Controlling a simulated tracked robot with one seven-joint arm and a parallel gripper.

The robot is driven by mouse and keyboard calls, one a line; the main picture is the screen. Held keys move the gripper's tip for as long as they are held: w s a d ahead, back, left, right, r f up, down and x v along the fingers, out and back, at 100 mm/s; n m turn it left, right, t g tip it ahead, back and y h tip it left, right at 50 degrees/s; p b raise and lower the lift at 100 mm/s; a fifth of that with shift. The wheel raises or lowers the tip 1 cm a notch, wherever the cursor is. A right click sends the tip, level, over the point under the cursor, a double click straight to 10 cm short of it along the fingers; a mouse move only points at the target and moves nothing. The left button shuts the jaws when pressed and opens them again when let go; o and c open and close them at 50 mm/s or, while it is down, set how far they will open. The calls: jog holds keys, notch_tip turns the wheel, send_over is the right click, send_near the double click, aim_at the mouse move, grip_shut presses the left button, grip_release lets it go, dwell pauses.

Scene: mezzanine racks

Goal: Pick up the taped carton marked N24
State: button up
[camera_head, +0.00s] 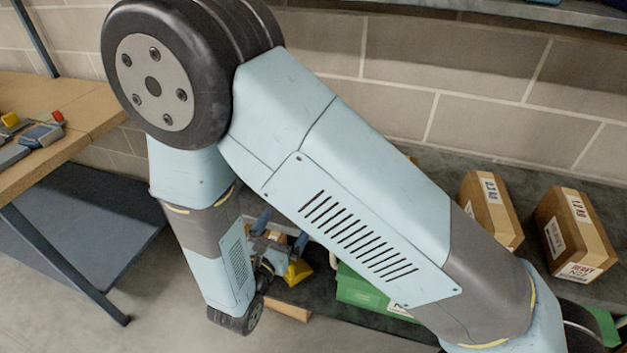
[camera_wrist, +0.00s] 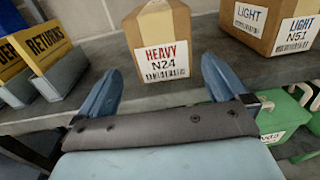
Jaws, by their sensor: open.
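The taped carton marked N24 (camera_wrist: 162,28) stands upright on the grey shelf in the wrist view, with tan tape down its front and a white label reading HEAVY N24. My gripper (camera_wrist: 160,68) is open and empty. Its two blue fingers point toward the carton, one low on each side of it in the picture, and I see no contact. The carton's top edge is near the frame's top. In the head view my gripper (camera_head: 280,234) is small and partly hidden by my own arm; I cannot tell for certain which brown patch there is N24.
A carton marked LIGHT N51 (camera_wrist: 289,22) stands to the right. The head view shows a workbench (camera_head: 92,108) at left and two cartons at right.

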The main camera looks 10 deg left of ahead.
jog(key=shift+w+d, duration=0.2)
jog(key=shift+w, duration=0.9)
jog(key=shift+w+d, duration=0.2)
jog(key=shift+w, duration=0.9)
jog(key=shift+w+d, duration=0.2)
jog(key=shift+w, duration=0.9)
jog(key=c, duration=1.6)
jog(key=shift+c, duration=0.5)
jog(key=shift+r, duration=0.1)
